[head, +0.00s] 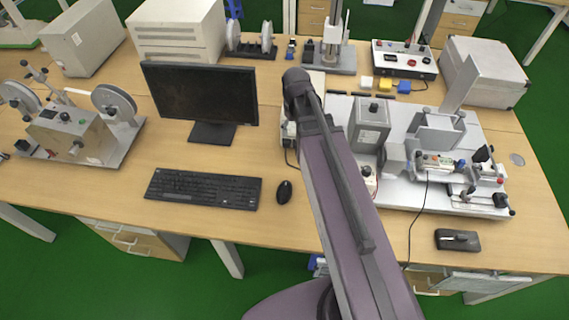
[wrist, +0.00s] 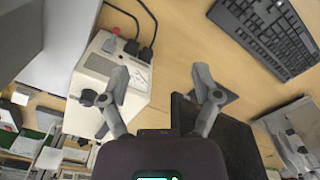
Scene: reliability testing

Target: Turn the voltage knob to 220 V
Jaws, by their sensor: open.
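A cream box (wrist: 97,68) stands on the wooden table in the wrist view, with a dial meter on its face partly hidden by a finger. A black knob (wrist: 88,97) sits on the box's face; its markings are too small to read. My gripper (wrist: 162,80) is open and empty. Its left finger overlaps the box in the picture, to the right of the knob, and its right finger is over the table and monitor. In the head view my arm hides my gripper and most of the box.
Black plugs (wrist: 147,53) with cables stick out of the box's top. The monitor (head: 202,92) stands left of my arm, with a keyboard (head: 203,188) and mouse (head: 284,191) in front. A metal test rig (head: 400,196) is on the right. Table near the mouse is clear.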

